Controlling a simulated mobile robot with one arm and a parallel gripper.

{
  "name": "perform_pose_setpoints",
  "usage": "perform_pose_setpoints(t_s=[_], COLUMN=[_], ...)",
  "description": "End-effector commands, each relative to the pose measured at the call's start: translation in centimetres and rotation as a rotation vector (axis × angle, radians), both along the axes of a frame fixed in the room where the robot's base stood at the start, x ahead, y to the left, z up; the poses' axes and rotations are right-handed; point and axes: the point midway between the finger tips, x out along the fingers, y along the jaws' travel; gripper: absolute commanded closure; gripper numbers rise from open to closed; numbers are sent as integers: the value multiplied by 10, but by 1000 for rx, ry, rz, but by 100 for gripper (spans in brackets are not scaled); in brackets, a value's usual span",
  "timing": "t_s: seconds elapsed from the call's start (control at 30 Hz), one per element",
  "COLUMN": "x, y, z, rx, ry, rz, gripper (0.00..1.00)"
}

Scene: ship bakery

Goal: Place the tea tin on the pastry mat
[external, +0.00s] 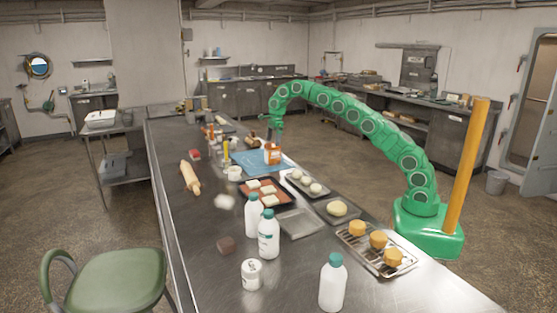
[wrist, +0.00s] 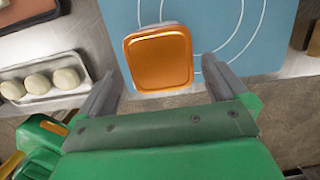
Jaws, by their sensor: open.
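The tea tin (external: 272,155), orange with a pale label, stands upright at the right edge of the blue pastry mat (external: 247,160). In the wrist view its orange lid (wrist: 160,58) overlaps the near edge of the mat (wrist: 230,30); I cannot tell whether its whole base rests on the mat. My gripper (external: 273,136) is just above the tin in the external view. In the wrist view my gripper (wrist: 160,84) is open, its fingers spread on either side of the tin's near end, with gaps visible. Nothing is held.
A tray of pale dough balls (external: 304,184) lies beside the mat, also left in the wrist view (wrist: 42,85). A dark tray with pale squares (external: 266,193), a white cup (external: 234,173) and a rolling pin (external: 189,177) are near. Several bottles and jars crowd the mat's far side.

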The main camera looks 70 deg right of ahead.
Motion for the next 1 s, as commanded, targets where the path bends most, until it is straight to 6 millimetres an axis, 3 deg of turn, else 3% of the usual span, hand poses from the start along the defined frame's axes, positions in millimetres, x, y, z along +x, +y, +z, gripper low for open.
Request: perform_pose_setpoints(t_s=[0.1,0.4,1.0], x=[0,-4,-8], y=[-2,-5,-5], z=[19,48,64], rx=[-1,0,-1], ry=[-6,-2,-1], rz=[0,1,13], gripper=[0,0,0])
